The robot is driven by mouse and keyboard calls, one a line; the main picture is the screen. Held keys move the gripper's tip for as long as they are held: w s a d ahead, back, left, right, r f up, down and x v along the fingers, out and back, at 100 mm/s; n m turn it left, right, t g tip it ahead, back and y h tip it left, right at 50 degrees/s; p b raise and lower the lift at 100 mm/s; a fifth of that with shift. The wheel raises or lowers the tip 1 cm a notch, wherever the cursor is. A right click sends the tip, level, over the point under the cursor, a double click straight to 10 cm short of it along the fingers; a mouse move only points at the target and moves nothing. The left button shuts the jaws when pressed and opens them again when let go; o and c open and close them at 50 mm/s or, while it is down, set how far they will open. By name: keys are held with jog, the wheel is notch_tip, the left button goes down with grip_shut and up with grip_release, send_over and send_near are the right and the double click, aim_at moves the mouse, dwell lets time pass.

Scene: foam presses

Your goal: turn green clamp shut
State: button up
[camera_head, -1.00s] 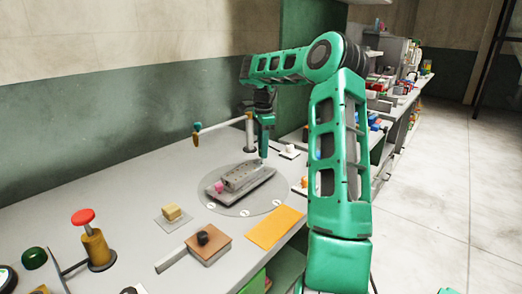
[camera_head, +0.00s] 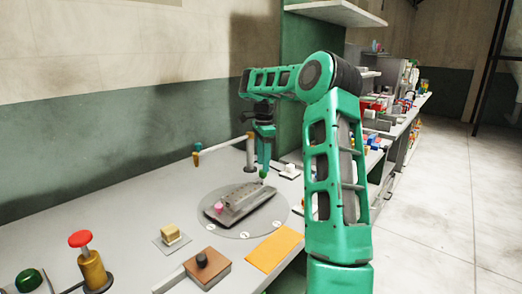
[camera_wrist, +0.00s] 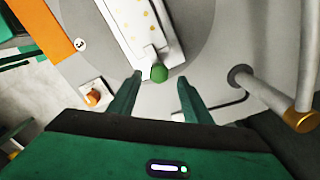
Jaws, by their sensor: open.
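The green clamp (camera_wrist: 159,73) shows as a round green knob at the near end of the pale mould block (camera_wrist: 128,24) in the wrist view. In the head view the green clamp (camera_head: 263,174) is a small green spot just under my gripper (camera_head: 263,165), at the far end of the grey mould block (camera_head: 243,205). My gripper (camera_wrist: 160,77) is open. In the wrist view its two fingers stand on either side of the knob, with a gap on each side. I cannot tell the height between fingertips and knob.
The block sits on a round grey turntable (camera_head: 275,217) with a pink knob (camera_head: 219,208) at its near end. A post with a swing arm (camera_head: 250,152) stands behind. A small pedestal (camera_head: 289,171), an orange mat (camera_head: 274,250) and a red-topped button post (camera_head: 90,264) are also on the bench.

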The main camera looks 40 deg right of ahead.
notch_tip(320, 180, up, 8)
dwell(0.5)
jog(key=shift+w+f, duration=0.1)
jog(key=shift+f, duration=0.05)
dwell(0.3)
jog(key=s+a+n+g+h, duration=0.1)
jog(key=s+a+n, duration=0.4)
jog(key=s, duration=0.5)
jog(key=s+a+n+h, duration=0.1)
jog(key=s+a+n, duration=0.35)
jog(key=s, duration=0.55)
jog(key=s+a+f+n+y, duration=0.1)
jog(key=s+a+f+n, duration=0.2)
jog(key=s+a+f, duration=0.2)
jog(key=s+a+f+n+t+y, duration=0.1)
jog(key=s+a+f+n, duration=0.3)
jog(key=s, duration=0.8)
jog(key=a+f, duration=0.2)
jog(key=a, duration=0.1)
jog(key=shift+a, duration=0.3)
jog(key=shift+s+f, duration=0.1)
